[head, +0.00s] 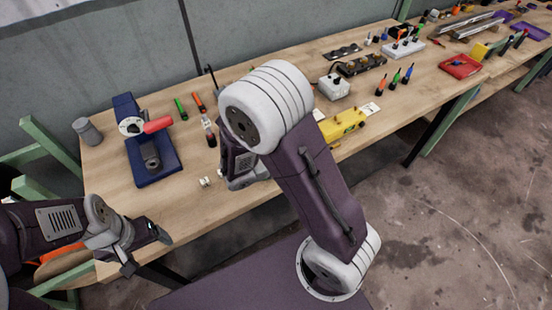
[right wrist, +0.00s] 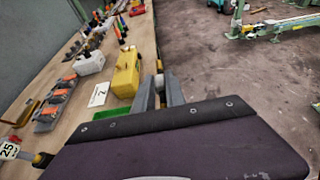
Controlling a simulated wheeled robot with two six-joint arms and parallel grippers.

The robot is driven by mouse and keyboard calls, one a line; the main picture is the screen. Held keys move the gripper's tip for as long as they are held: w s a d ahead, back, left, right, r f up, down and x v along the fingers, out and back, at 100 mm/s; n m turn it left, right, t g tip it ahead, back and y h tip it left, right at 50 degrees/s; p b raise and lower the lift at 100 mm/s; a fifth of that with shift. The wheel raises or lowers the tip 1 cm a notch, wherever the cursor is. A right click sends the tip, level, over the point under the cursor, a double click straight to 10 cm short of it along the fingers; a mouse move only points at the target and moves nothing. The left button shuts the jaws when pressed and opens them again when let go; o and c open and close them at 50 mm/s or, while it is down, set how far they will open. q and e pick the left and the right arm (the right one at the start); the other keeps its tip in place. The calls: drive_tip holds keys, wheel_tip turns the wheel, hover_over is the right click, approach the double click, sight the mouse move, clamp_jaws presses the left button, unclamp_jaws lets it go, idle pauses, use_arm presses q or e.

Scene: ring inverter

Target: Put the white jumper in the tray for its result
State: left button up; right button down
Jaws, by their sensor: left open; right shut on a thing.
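My left gripper (head: 148,252) is open and empty in the head view, off the table's near left corner. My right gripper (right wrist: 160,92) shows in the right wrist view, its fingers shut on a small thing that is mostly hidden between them. I cannot make out whether it is the white jumper. A green tray (right wrist: 112,112) is partly visible in the right wrist view, beside a numbered card (right wrist: 98,94). A red tray (head: 461,65) lies farther right.
A yellow box (head: 343,125) stands near the front edge; it also shows in the right wrist view (right wrist: 126,72). A white box (head: 333,86) stands behind it. A blue stand (head: 150,160) is at the left. Purple trays (head: 530,30) lie at the far right. Bare table (head: 130,218) lies front left.

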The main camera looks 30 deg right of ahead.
drive_tip(key=w+a+f, duration=0.2)
drive_tip(key=w, duration=0.1)
drive_tip(key=w+a+f, duration=0.2)
drive_tip(key=w, duration=0.1)
drive_tip(key=w+a+f, duration=0.2)
drive_tip(key=w, duration=0.2)
drive_tip(key=shift+f, duration=0.4)
drive_tip(key=shift+s+f, duration=0.1)
drive_tip(key=shift+f, duration=1.9)
drive_tip(key=shift+f+b, duration=0.1)
drive_tip(key=shift+b, duration=0.25)
drive_tip(key=c, duration=1.7)
unclamp_jaws()
drive_tip(key=shift+a+r, duration=0.2)
drive_tip(key=shift+a, duration=0.1)
drive_tip(key=v, duration=1.1)
drive_tip(key=shift+a+r+b, duration=0.15)
drive_tip(key=shift+a+b, duration=0.05)
drive_tip(key=shift+b, duration=0.15)
